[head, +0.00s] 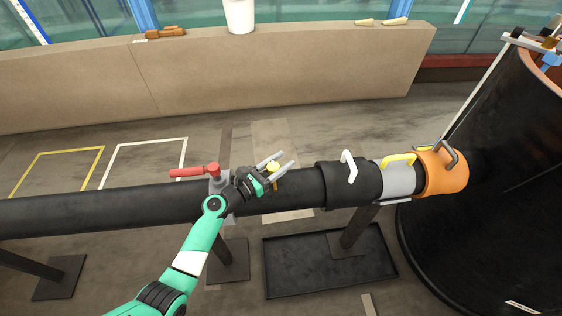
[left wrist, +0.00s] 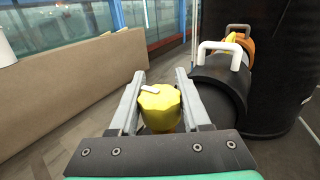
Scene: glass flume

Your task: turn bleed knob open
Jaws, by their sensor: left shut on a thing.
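The bleed knob (head: 273,168) is small, yellow and lobed, and sits on top of the black pipe (head: 300,188). In the left wrist view the knob (left wrist: 160,108) has a white pointer mark on top, aimed to the left. My left gripper (head: 286,159) reaches in from the left, and its two grey fingers are shut on the knob, one on each side. The knob's base is hidden behind the gripper's palm. My right gripper is in neither view.
A red lever valve (head: 195,171) stands on the pipe just left of the gripper. To the right are a black sleeve with a white handle (head: 349,167), an orange collar (head: 443,173) and a large black cylinder (head: 500,170). A tan wall (head: 220,75) runs behind.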

